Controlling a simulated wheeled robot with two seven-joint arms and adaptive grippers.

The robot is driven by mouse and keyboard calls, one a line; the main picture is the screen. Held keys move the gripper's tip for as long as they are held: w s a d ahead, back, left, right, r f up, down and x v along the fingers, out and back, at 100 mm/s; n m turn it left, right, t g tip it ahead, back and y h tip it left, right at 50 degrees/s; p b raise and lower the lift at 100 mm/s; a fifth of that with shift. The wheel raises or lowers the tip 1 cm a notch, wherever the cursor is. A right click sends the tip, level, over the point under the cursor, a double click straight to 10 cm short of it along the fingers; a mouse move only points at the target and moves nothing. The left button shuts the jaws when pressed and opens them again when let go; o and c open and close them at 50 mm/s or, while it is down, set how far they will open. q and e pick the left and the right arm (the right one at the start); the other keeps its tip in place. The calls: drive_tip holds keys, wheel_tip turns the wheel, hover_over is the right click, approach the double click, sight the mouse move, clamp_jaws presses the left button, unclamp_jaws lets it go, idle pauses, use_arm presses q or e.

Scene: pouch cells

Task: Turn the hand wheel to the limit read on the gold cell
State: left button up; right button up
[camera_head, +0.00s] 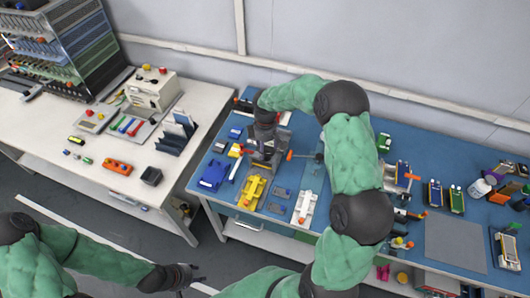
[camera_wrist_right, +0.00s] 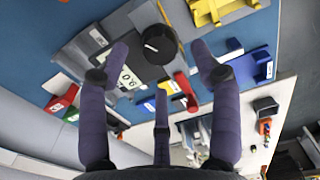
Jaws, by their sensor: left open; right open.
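A black round knob with a white mark, which looks like the hand wheel (camera_wrist_right: 160,44), sits on a grey device (camera_wrist_right: 100,52) in the right wrist view. A small white display (camera_wrist_right: 128,78) reading about 0.0 is beside it. My right gripper (camera_wrist_right: 162,62) is open, with fingers spread either side of the knob and apart from it. In the head view my right gripper (camera_head: 265,160) hangs over the device, which it mostly hides. My left gripper (camera_head: 187,277) is open and empty, low beside the benches. Pouch cells (camera_head: 455,198) stand at the right; I cannot tell which is gold.
A yellow fixture (camera_head: 250,192), a blue fixture (camera_head: 214,175) and a white fixture (camera_head: 304,207) stand near the blue bench's front edge. A grey mat (camera_head: 455,240) lies bare at the right. A white bench (camera_head: 70,175) with tools stands at the left. My right arm hides the bench middle.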

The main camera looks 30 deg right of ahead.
sight(266, 155)
drive_tip(key=shift+f, duration=1.75)
drive_tip(key=c, duration=1.1)
